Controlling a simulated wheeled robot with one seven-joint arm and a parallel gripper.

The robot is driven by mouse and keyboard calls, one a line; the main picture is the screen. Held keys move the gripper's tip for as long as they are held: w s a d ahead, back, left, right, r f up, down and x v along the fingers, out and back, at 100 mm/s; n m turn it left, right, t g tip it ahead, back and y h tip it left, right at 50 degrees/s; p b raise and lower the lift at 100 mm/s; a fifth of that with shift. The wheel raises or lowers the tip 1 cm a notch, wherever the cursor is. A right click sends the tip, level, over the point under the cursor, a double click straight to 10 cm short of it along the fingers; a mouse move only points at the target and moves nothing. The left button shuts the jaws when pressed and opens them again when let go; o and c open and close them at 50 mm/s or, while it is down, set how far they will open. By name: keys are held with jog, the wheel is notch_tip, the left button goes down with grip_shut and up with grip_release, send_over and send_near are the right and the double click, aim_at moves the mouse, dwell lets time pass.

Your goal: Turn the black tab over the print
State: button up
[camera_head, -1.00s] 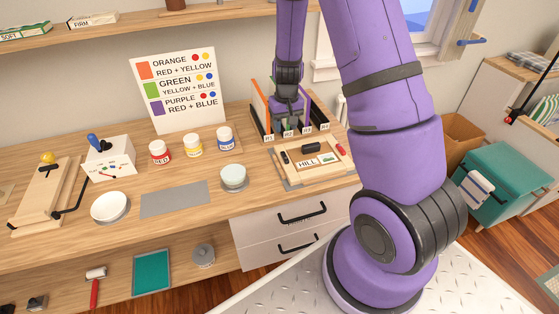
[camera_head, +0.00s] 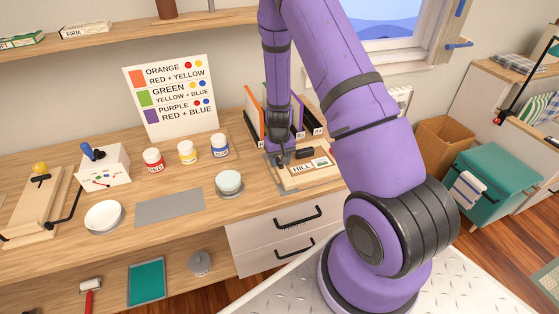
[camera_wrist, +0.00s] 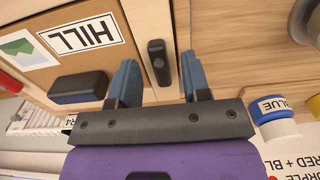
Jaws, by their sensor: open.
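The print is a framed brown board (camera_head: 296,176) with a HILL label (camera_head: 302,168) and a small picture; in the wrist view the label (camera_wrist: 80,36) and picture (camera_wrist: 22,50) show upside down. The black tab (camera_wrist: 158,62) is a small rounded bar on the wooden frame edge (camera_wrist: 145,20), lengthwise along that edge and beside the board, not across it. My gripper (camera_wrist: 158,60) is open, with one blue finger on each side of the tab. Contact cannot be told. In the head view my gripper (camera_head: 282,160) is over the frame's left edge and hides the tab.
A black block (camera_wrist: 78,88) sits on the frame close to my gripper. A rack with upright dividers (camera_head: 253,110) stands behind. The blue paint jar (camera_head: 220,146) and a white bowl (camera_head: 228,183) are to the left. A grey mat (camera_head: 170,206) lies farther left.

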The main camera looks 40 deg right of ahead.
jog(key=shift+f, duration=0.35)
jog(key=shift+c, duration=0.2)
grip_shut()
